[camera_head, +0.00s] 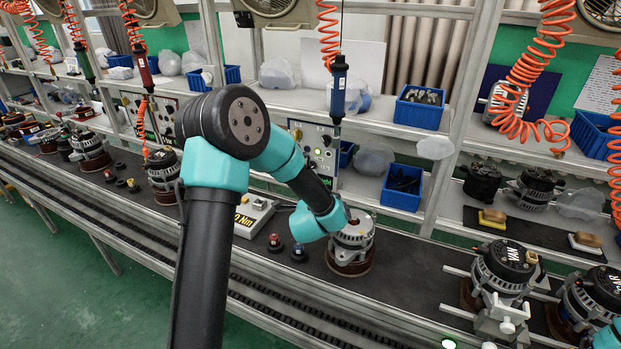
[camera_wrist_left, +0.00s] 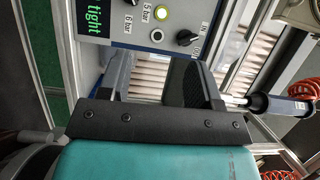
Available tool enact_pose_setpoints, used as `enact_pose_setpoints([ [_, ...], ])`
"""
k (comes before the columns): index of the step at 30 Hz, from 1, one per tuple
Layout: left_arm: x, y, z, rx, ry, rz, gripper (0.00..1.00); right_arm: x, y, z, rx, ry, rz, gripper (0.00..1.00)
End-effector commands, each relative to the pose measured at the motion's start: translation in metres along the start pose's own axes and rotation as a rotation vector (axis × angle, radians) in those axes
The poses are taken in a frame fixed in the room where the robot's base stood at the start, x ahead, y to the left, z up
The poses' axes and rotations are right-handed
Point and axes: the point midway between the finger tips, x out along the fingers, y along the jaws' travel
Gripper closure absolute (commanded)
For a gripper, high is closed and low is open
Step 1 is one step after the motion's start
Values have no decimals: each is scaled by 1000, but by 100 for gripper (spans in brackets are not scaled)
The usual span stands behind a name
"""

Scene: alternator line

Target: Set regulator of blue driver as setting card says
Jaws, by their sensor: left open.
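The blue driver (camera_head: 338,88) hangs upright on an orange coiled hose in the head view; it also shows sideways at the right of the left wrist view (camera_wrist_left: 280,105). Its panel (camera_head: 314,140) stands behind it. In the left wrist view the panel (camera_wrist_left: 110,28) has a green display reading "tight", labels "6 bar" and "5 bar", a lit green button and a black knob (camera_wrist_left: 186,38).
An alternator (camera_head: 352,246) stands on the bench just past my left wrist. A small red-topped part (camera_head: 274,242) and a blue-topped part (camera_head: 298,252) stand left of it. Blue bins (camera_head: 403,187) and shelf posts stand behind. Another alternator (camera_head: 504,268) sits in a fixture at right.

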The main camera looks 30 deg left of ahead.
Motion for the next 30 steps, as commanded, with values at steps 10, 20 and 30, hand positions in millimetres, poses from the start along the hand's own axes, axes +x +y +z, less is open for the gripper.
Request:
enact_pose_setpoints([
  [10,11,12,10,-427,41,-62,30,0,0,0,0,0,0,57],
  [20,19,22,18,-850,113,-100,30,0,0,0,0,0,0,57],
  [30,25,34,24,-1260,206,-105,30,0,0,0,0,0,0,57],
])
